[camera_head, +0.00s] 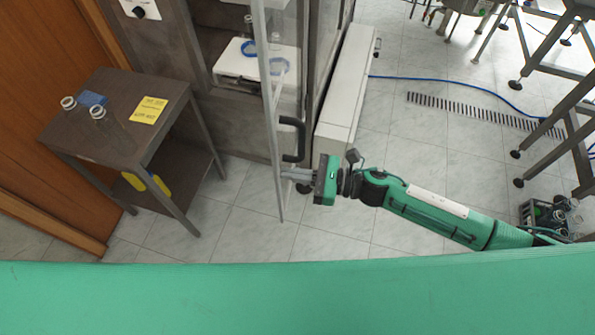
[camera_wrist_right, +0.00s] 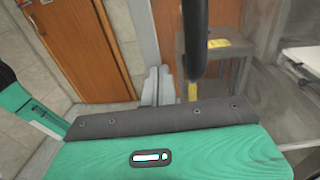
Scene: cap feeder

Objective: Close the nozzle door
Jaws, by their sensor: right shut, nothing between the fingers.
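The nozzle door (camera_head: 267,90) is a tall clear panel with a pale metal frame. It stands open, swung out from the cabinet toward me. Its black bar handle (camera_head: 300,140) is on the right face, and the handle also crosses the top of the right wrist view (camera_wrist_right: 195,40). My right gripper (camera_head: 287,174) is shut and empty, just below the handle, with its fingertips close to the door's right face. I cannot tell whether they touch it. The shut fingers also show in the right wrist view (camera_wrist_right: 157,86). My left gripper is not in view.
Inside the cabinet, a white unit (camera_head: 232,67) holds glassware on blue rings. A dark side table (camera_head: 125,100) with bottles and a yellow note stands left of the door. A long white box (camera_head: 345,85) stands right of the door.

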